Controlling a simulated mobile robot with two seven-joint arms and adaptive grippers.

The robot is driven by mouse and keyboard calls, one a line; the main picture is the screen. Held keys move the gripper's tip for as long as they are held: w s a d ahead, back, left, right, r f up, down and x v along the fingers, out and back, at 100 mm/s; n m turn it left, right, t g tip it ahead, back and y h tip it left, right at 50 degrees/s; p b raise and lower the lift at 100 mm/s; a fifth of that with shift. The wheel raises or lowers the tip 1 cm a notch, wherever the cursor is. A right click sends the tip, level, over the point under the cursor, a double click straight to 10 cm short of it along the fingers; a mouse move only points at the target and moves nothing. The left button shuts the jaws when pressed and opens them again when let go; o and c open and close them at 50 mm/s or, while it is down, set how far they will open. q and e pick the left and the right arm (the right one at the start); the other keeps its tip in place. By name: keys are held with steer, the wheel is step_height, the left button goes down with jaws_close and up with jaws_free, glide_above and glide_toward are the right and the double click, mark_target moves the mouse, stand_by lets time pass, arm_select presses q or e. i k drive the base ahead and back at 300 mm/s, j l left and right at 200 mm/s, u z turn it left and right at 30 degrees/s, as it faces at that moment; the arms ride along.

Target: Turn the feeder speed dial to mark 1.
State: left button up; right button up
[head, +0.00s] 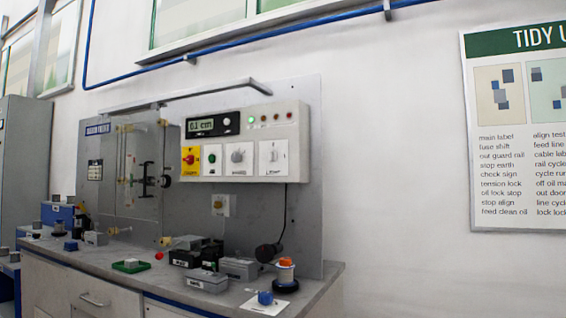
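A grey control box (285,118) is mounted on the back panel above the bench. Its lower row holds a red knob on a yellow plate (190,160), a dark green button (212,158), a round grey dial (237,156) on a white plate and a grey switch-like knob (272,156) on another white plate. The labels under them are too small to read, so I cannot tell which one is the feeder speed dial or which mark it points to. A display (200,125) reads about 61 cm. Neither of my grippers is in view.
The bench top (325,285) below holds grey boxes (206,281), a green tray (131,266), a spool (286,275) and a blue knob-like piece (265,298). A cable hangs from the control box. A poster (520,180) is on the right wall.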

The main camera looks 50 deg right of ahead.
mark_target(236, 157)
steer(key=z, duration=1.35)
